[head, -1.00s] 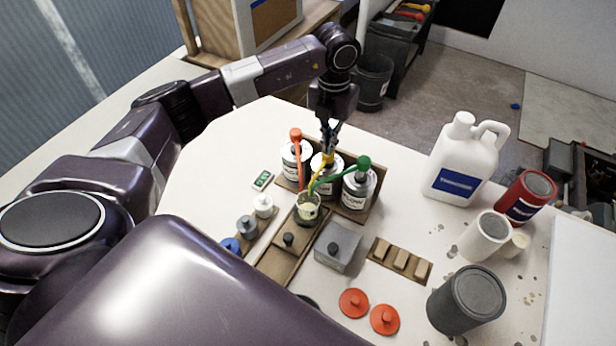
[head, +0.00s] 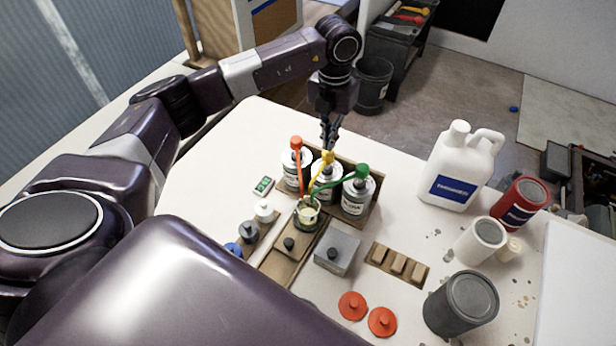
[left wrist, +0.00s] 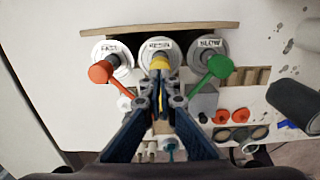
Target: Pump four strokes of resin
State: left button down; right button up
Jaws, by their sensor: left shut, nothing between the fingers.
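The resin can (head: 325,182) with the yellow pump (head: 327,157) stands in the middle of a wooden rack, and its lid reads RESIN in the left wrist view (left wrist: 160,46). The red-pumped can (head: 291,176), marked FAST, and the green-pumped can (head: 357,194), marked SLOW, stand on either side. A clear cup (head: 307,213) with pale contents sits under the spouts. My left gripper (head: 329,146) is shut and empty, pointing down just above the yellow pump head. In the left wrist view its fingers (left wrist: 160,95) partly hide the yellow pump. My right gripper is not in view.
A grey block (head: 337,250), red discs (head: 352,306), a dark grey cylinder (head: 461,303) and a white jug (head: 461,166) stand to the right. The table's left part is clear.

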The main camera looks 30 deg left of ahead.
pick_arm(q)
jog(key=shift+r, duration=0.1)
dwell(0.5)
jog(key=shift+r+p, duration=0.9)
jog(key=shift+r, duration=0.6)
jog(key=shift+f, duration=0.15)
